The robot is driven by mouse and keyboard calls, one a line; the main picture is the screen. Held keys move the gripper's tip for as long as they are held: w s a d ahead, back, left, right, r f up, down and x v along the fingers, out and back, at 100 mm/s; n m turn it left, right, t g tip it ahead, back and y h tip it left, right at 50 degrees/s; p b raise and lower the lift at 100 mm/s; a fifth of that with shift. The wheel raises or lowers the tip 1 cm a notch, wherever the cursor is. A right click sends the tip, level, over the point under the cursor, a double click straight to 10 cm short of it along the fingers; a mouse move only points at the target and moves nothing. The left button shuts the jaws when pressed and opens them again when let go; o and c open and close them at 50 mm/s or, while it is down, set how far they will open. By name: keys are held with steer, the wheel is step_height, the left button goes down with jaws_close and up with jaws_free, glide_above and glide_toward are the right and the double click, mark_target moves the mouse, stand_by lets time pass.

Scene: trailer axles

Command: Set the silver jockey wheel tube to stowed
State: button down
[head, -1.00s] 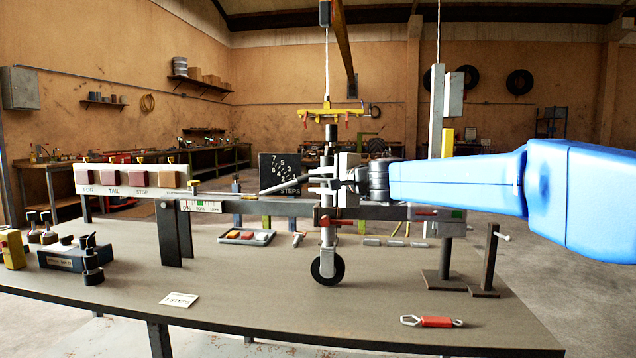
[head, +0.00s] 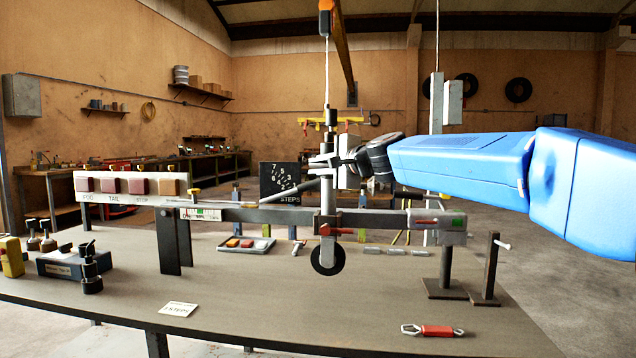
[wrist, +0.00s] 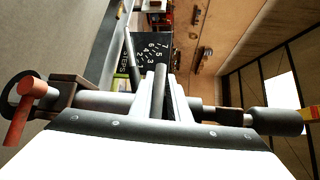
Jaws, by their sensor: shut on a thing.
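The silver jockey wheel tube (head: 327,197) stands upright through the clamp on the drawbar, with a black cap (head: 331,118) on top and a black-tyred wheel (head: 328,257) at its foot. The wheel appears to hang above the bench. A red clamp lever (head: 338,230) sits at the drawbar. My gripper (head: 324,163) is shut on the upper tube, above the clamp. In the wrist view the tube (wrist: 105,102) runs sideways between my fingers (wrist: 160,98), with the red lever (wrist: 25,108) at left.
The drawbar (head: 250,214) spans the bench on posts. A black step dial board (head: 280,178) stands behind. A small tray (head: 246,245), a white card (head: 179,309) and a red-bodied turnbuckle (head: 432,330) lie on the bench. An orange-topped hoist cable hangs above the tube.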

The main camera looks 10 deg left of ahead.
steer(key=shift+r, duration=1.95)
steer(key=c, duration=1.8)
jaws_free()
steer(key=shift+f, duration=0.1)
steer(key=v, duration=1.7)
steer(key=shift+s+d, duration=0.1)
steer(key=shift+s, duration=0.15)
